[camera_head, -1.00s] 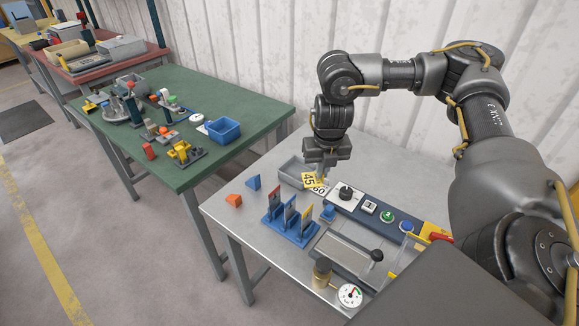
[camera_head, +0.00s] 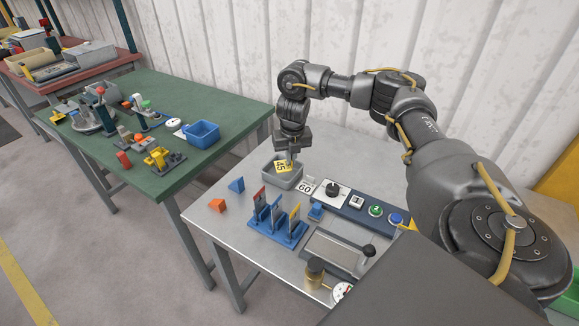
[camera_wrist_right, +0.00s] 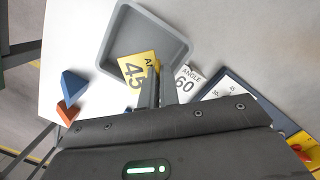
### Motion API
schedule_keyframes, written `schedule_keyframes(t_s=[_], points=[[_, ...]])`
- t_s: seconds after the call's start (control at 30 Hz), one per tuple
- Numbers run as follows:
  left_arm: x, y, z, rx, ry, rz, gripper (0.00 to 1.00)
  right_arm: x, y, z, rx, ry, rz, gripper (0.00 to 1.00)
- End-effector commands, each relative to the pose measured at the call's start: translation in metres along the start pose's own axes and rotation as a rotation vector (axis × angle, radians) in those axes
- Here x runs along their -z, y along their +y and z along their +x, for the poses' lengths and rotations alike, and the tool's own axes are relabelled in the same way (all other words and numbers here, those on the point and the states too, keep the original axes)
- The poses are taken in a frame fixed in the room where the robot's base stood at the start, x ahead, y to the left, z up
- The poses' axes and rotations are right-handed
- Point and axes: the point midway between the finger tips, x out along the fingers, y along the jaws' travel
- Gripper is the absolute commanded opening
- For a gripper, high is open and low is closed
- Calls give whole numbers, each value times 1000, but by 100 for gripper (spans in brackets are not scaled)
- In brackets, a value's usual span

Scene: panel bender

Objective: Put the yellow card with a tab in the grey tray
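The yellow card (camera_head: 283,167), marked 45, is at the grey tray (camera_head: 292,184) on the metal table, within the tray's outline. My right gripper (camera_head: 291,158) points down over the tray with its narrow fingers close together on the card's upper edge. In the right wrist view the card (camera_wrist_right: 134,70) shows beside the fingertips (camera_wrist_right: 159,72), over the floor of the tray (camera_wrist_right: 120,30). The card's tab is hidden by the fingers. I cannot tell whether the card touches the tray floor. My left gripper is not in view.
A white card marked 60 (camera_head: 305,187) lies beside the tray, near a control panel with a knob (camera_head: 332,189). A blue rack (camera_head: 278,230) with upright cards stands in front. Blue (camera_head: 237,185) and orange (camera_head: 217,205) wedges lie left. A green table (camera_head: 150,110) is further left.

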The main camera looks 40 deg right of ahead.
Motion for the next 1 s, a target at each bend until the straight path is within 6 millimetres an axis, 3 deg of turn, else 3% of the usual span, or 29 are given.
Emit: schedule_keyframes(t_s=[0.1,0.43,0.7,1.0], points=[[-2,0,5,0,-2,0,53,-8,2,13,-1,0,1,0],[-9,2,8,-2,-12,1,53,-13,1,22,0,0,1,0],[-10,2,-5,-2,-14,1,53,-10,0,50,0,1,0,0],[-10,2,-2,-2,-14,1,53,-9,0,54,0,0,0,0]])
